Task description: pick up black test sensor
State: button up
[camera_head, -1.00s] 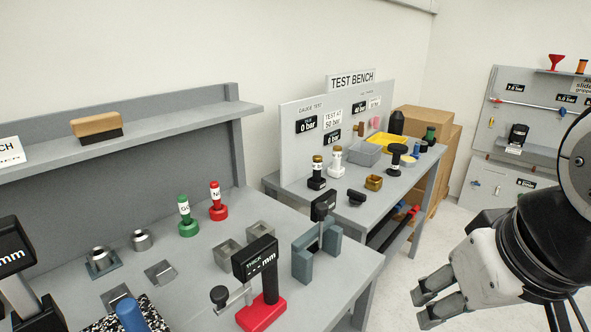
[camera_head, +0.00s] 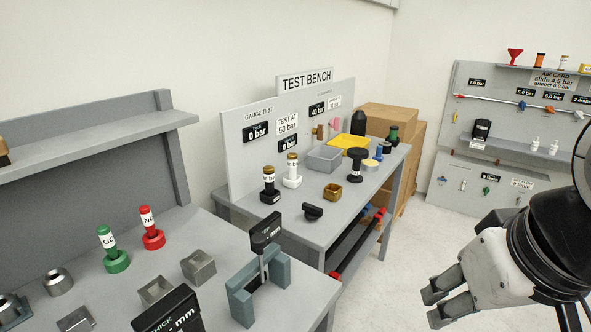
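A small upright sensor with a black base, a white label band and a gold top (camera_head: 269,186) stands on the test bench (camera_head: 338,208), left of a similar one with a white base (camera_head: 292,172). The black-based one looks like the black test sensor; its label is too small to read. My gripper (camera_head: 433,307) is at the lower right, well to the right of the bench and over the floor. Its two fingers are apart with nothing between them. It is far from the sensor.
A black item (camera_head: 312,211) lies near the bench front; a small gold cup (camera_head: 332,192) and a black knobbed piece (camera_head: 356,165) stand right of the sensors. A grey bin (camera_head: 324,160) is behind. The nearer table holds a blue-grey gauge stand (camera_head: 243,302). Floor right of the bench is clear.

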aim_at(268, 172)
jog(key=i+l+z, duration=0.4)
jog(key=i+z, duration=0.4)
jog(key=i, duration=0.15)
jog(key=i+z, duration=0.35)
jog(key=i, duration=0.15)
jog(key=i+l+u, duration=0.2)
jog(key=i, duration=0.2)
jog(key=i+u, duration=0.25)
jog(key=i, duration=0.2)
jog(key=i+u, duration=0.15)
jog(key=u, duration=0.3)
jog(key=i+l+u, duration=0.1)
jog(key=u, duration=0.35)
jog(key=i+l+u, duration=0.15)
jog(key=u, duration=0.3)
jog(key=i+l+u, duration=0.1)
jog(key=u, duration=0.35)
jog(key=i+l+u, duration=0.1)
jog(key=u, duration=0.4)
jog(key=i+l+u, duration=0.15)
jog(key=u, duration=0.3)
jog(key=l+u, duration=0.15)
jog(key=u, duration=0.35)
jog(key=i+l+u, duration=0.1)
jog(key=u, duration=0.35)
jog(key=i+l+u, duration=0.1)
jog(key=l+u, duration=0.25)
